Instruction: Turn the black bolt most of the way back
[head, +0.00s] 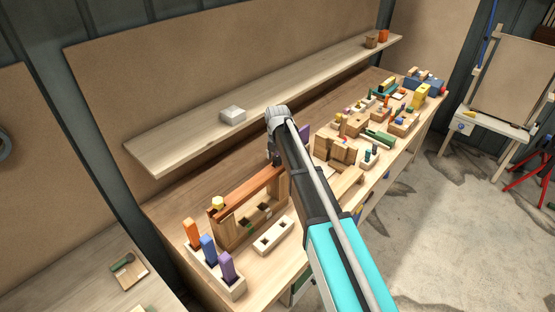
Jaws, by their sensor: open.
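The wooden frame (235,232) stands on the workbench, with a reddish-brown curved strip (245,192) along its top. A yellow hexagonal bolt head (218,203) sits at the strip's left end. My gripper (276,160) is small and dark in this view, pointing down at the strip's right end. It is open. I cannot make out the black bolt; the gripper and arm cover the area around that end. I cannot tell whether the fingers touch anything.
A pale holder (215,277) with orange, blue and purple pegs stands at the front left. A pale block with holes (273,237) lies in front of the frame. Several wooden toys crowd the bench's right.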

